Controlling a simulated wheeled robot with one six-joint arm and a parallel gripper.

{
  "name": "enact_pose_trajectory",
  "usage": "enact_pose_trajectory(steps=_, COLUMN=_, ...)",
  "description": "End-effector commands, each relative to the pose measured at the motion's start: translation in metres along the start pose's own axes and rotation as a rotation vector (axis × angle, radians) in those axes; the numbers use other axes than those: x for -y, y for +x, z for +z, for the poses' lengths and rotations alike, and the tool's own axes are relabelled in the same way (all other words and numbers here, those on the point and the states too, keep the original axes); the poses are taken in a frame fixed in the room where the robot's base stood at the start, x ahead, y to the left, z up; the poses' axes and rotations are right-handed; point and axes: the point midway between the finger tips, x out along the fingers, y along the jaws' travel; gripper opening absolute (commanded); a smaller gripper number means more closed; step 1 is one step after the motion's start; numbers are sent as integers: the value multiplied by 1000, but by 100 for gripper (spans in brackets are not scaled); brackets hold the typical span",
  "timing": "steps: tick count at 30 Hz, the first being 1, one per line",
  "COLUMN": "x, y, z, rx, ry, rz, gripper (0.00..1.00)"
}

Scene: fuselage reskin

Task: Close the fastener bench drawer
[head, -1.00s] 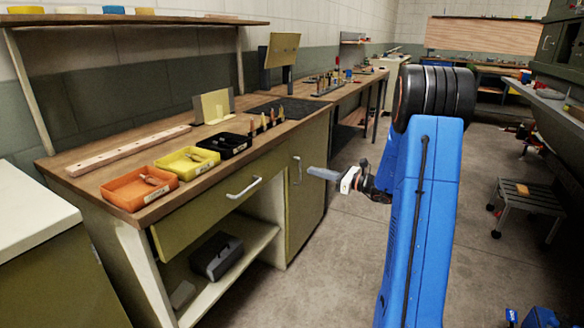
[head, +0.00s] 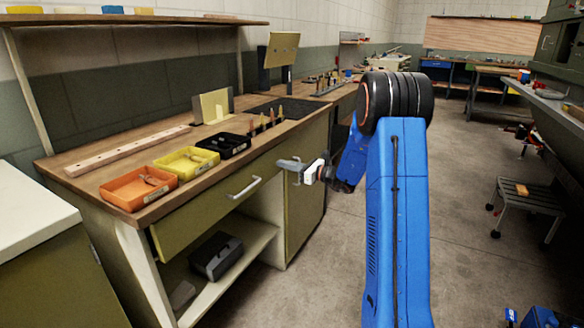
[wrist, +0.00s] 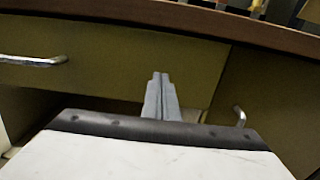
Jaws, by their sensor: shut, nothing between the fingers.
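The fastener bench drawer has an olive front (head: 200,212) with a silver bar handle (head: 243,187), under the wooden bench top. Its front also fills the upper left of the wrist view (wrist: 120,58), with the handle (wrist: 33,60) at the left edge. I cannot tell how far the drawer stands out. My gripper (head: 281,163) is shut and empty, to the right of the handle, near the drawer's right end. In the wrist view its fingers (wrist: 161,78) lie together and point at the drawer front's right part. I cannot tell whether they touch it.
An orange bin (head: 138,188), a yellow bin (head: 187,163) and a black bin (head: 223,145) stand on the bench top (head: 165,203). A cabinet door (head: 305,185) is right of the drawer. A dark box (head: 216,257) sits on the shelf below.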

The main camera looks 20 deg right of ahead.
Motion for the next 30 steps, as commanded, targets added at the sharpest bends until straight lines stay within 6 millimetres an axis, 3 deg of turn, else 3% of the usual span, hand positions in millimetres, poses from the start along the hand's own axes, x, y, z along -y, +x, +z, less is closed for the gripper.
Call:
enact_pose_trajectory(steps=14, x=0, y=5, z=0, rx=0, ry=0, rz=0, gripper=0)
enact_pose_trajectory(steps=24, x=0, y=49, z=0, rx=0, ry=0, rz=1, gripper=0)
enact_pose_trajectory(steps=30, x=0, y=51, z=1, rx=1, ry=-1, rz=-1, gripper=0)
